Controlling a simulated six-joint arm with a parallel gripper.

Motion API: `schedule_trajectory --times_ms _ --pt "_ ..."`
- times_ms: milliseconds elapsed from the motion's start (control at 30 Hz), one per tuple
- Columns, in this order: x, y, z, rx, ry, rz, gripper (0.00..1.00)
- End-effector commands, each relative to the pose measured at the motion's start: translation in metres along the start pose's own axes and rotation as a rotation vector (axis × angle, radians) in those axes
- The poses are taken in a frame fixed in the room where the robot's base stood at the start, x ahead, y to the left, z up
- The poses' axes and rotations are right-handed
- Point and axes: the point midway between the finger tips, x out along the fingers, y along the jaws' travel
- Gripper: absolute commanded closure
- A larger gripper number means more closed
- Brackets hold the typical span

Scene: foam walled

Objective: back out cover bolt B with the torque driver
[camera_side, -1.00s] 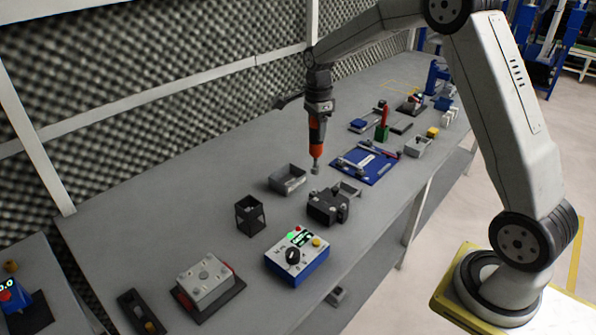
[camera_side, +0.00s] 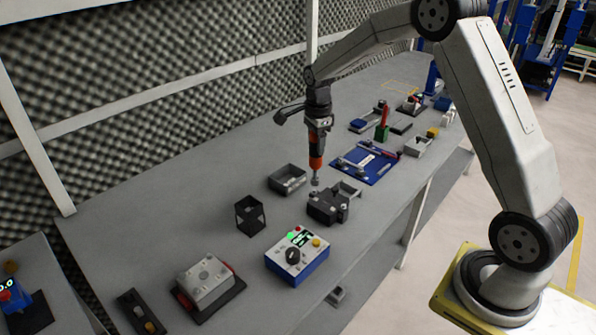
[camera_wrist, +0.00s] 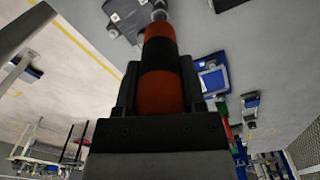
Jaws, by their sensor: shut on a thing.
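My gripper (camera_side: 319,124) is shut on the torque driver (camera_side: 316,161), which has an orange and black body and a grey tip. The driver hangs almost upright, tip down, just above a dark blocky fixture (camera_side: 328,206). Whether the tip touches it I cannot tell. In the wrist view the driver (camera_wrist: 158,90) runs up between the jaws of my gripper (camera_wrist: 160,100), with its tip close to a dark grey part (camera_wrist: 122,18). A pale block with studs on top (camera_side: 205,280) sits at the lower left. No mark for bolt B is readable.
An open grey tray (camera_side: 287,179) and a dark open holder (camera_side: 250,215) stand left of the driver. A blue control box (camera_side: 297,257) with a dial stands in front. A blue mat (camera_side: 366,164) with tools lies to the right. Bench space at the left is clear.

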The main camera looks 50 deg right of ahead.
Motion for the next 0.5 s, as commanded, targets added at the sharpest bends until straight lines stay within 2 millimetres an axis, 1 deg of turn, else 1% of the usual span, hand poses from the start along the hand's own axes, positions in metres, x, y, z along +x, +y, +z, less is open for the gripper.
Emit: schedule_trajectory --times_ms 200,500 --pt "0.012 0.000 0.000 0.000 0.000 -0.001 1.00" --pt "0.018 0.000 0.000 0.000 0.000 -0.001 1.00"
